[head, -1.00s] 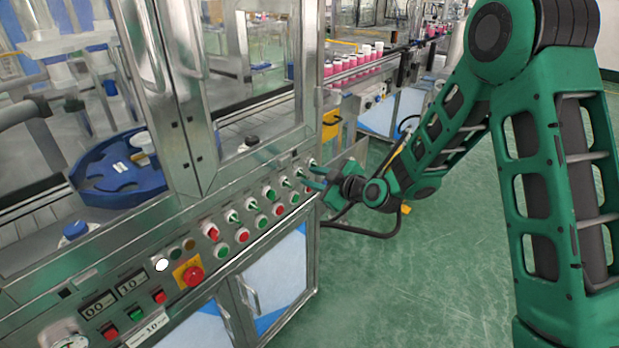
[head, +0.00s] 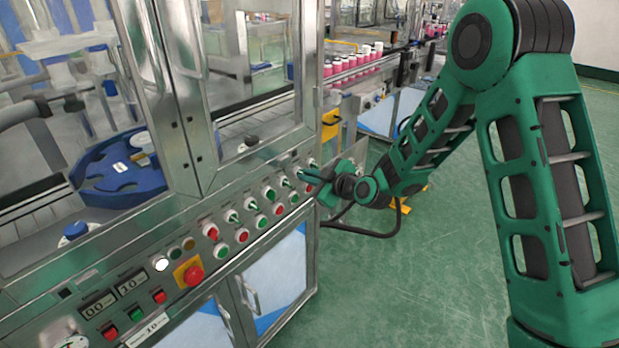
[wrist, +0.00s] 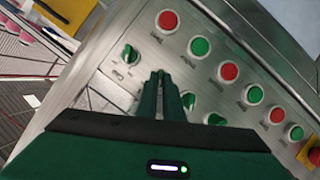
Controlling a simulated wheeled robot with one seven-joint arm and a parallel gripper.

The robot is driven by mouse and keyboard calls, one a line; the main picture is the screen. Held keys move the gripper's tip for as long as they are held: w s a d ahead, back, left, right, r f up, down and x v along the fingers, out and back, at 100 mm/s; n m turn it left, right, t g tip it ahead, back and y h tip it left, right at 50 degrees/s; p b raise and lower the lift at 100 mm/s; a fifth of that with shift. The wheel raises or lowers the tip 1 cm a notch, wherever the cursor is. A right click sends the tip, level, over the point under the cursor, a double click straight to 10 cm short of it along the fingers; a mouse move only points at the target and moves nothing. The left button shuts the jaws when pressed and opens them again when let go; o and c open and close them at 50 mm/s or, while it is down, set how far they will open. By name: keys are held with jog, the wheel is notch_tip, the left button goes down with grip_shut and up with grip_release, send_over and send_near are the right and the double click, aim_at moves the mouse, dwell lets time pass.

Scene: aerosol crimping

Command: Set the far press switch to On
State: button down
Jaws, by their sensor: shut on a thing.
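My gripper (head: 306,176) is at the far end of the crimping machine's control panel, its fingers reaching in from the right. In the wrist view, its fingertips (wrist: 162,76) are close together around a green rotary switch that they mostly hide. Another green switch (wrist: 130,54) sits beyond it toward the far end, and further switches (wrist: 188,99) lie on the near side. The labels are too small to read, so I cannot tell which is the far press switch or its setting.
Red and green push buttons (wrist: 200,46) run in a row beside the switches. A red emergency knob (head: 189,274) on a yellow plate is nearer on the panel. The green floor (head: 380,290) right of the cabinet is open.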

jog(key=m+g+y, duration=0.1)
jog(key=m, duration=0.1)
jog(key=w+m+g+y, duration=0.1)
jog(key=m+g, duration=0.1)
jog(key=m, duration=0.1)
jog(key=m+g+y, duration=0.1)
jog(key=m, duration=0.1)
jog(key=shift+w+d+r+m, duration=0.15)
jog(key=shift+d+m, duration=0.1)
jog(key=shift+m, duration=0.15)
dwell(0.4)
jog(key=shift+g+y, duration=0.3)
jog(key=c, duration=1.9)
grip_release()
